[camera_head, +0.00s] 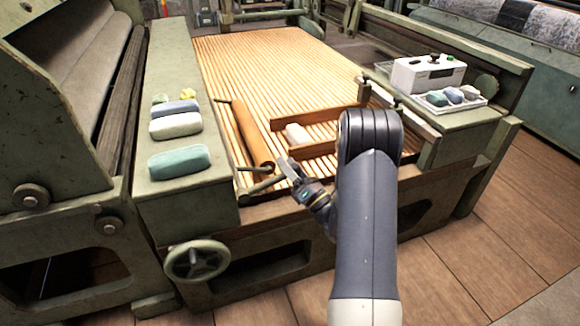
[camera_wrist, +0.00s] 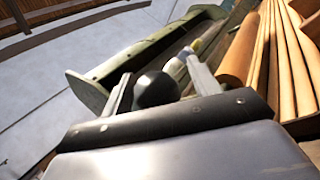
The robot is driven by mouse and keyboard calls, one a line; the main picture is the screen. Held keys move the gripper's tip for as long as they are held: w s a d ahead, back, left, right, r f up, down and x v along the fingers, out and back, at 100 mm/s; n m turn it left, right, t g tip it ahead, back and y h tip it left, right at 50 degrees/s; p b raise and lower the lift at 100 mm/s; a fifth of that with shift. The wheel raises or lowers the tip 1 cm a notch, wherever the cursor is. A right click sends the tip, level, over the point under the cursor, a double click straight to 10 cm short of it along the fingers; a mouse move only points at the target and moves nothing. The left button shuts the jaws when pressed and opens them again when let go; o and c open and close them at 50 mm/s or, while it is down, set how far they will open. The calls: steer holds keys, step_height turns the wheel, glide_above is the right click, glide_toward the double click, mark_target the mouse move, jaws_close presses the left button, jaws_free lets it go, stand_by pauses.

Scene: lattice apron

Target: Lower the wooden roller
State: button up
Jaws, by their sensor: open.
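The wooden roller (camera_head: 251,132) lies along the left side of the slatted apron, with its near end by a small olive crank or lever (camera_head: 262,185). The roller also shows at the upper right of the wrist view (camera_wrist: 238,50). My gripper (camera_head: 286,168) is just right of the roller's near end. In the wrist view my gripper (camera_wrist: 160,85) is open, and a dark round knob (camera_wrist: 156,90) shows between its two fingers. I cannot tell whether the fingers touch the knob. The knob's lower part is hidden behind my gripper body.
Soap-like blocks (camera_head: 180,161) sit on the left ledge. A pale block (camera_head: 297,133) lies between wooden rails (camera_head: 320,118) on the slats (camera_head: 265,65). A white box (camera_head: 428,73) and a tray (camera_head: 480,104) stand on the right ledge. A handwheel (camera_head: 196,260) is at the front.

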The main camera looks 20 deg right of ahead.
steer(key=shift+s+d, duration=0.1)
steer(key=p+v, duration=0.1)
steer(key=v, duration=0.9)
steer(key=shift+s+f, duration=0.2)
steer(key=shift+s, duration=0.05)
steer(key=b+x, duration=0.1)
steer(key=x, duration=1)
steer(key=shift+r, duration=0.25)
steer(key=shift+s+d, duration=0.1)
